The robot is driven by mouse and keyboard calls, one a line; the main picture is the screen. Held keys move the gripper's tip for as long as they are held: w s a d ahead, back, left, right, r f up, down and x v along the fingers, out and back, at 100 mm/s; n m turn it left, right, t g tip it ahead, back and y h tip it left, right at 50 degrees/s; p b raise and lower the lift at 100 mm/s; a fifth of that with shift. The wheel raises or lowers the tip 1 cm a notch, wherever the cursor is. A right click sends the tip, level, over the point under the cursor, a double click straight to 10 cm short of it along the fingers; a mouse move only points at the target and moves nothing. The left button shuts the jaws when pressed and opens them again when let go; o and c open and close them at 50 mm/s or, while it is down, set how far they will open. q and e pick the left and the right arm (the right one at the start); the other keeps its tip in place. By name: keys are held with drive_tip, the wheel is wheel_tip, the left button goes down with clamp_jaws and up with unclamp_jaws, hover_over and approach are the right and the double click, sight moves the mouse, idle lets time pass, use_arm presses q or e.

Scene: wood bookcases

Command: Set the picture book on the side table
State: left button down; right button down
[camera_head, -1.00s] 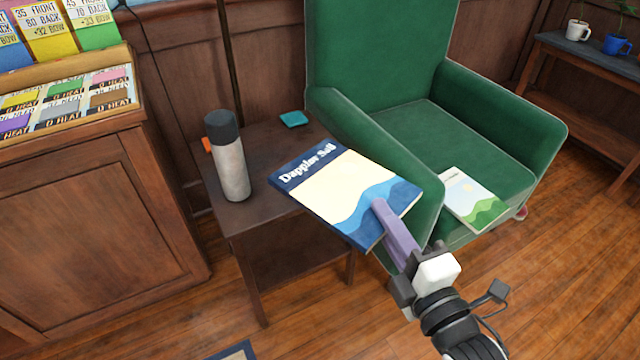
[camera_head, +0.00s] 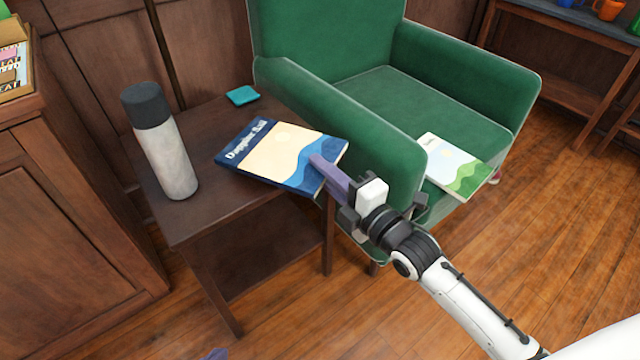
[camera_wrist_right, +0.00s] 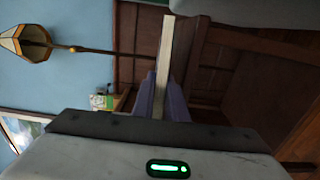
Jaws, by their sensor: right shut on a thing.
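The picture book (camera_head: 280,155), with a dark blue band, cream cover and blue waves, is held flat over the right part of the side table (camera_head: 225,200). I cannot tell whether it touches the top. My right gripper (camera_head: 330,176) is shut on its near right corner, with purple fingers. In the right wrist view the book (camera_wrist_right: 164,60) shows edge-on between the fingers (camera_wrist_right: 162,98). A purple tip at the bottom edge of the head view appears to be my left gripper (camera_head: 216,354); its opening cannot be seen.
A grey bottle with a dark cap (camera_head: 162,145) stands on the table's left part. A teal coaster (camera_head: 242,95) lies at the back. The green armchair (camera_head: 340,110) stands close on the right, with another book (camera_head: 452,165) on its seat. Bare tabletop shows between bottle and book.

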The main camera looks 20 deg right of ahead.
drive_tip(key=shift+f+b, duration=0.45)
drive_tip(key=shift+f, duration=1.05)
drive_tip(key=shift+f, duration=0.15)
drive_tip(key=c, duration=1.8)
unclamp_jaws()
drive_tip(key=shift+o, duration=0.2)
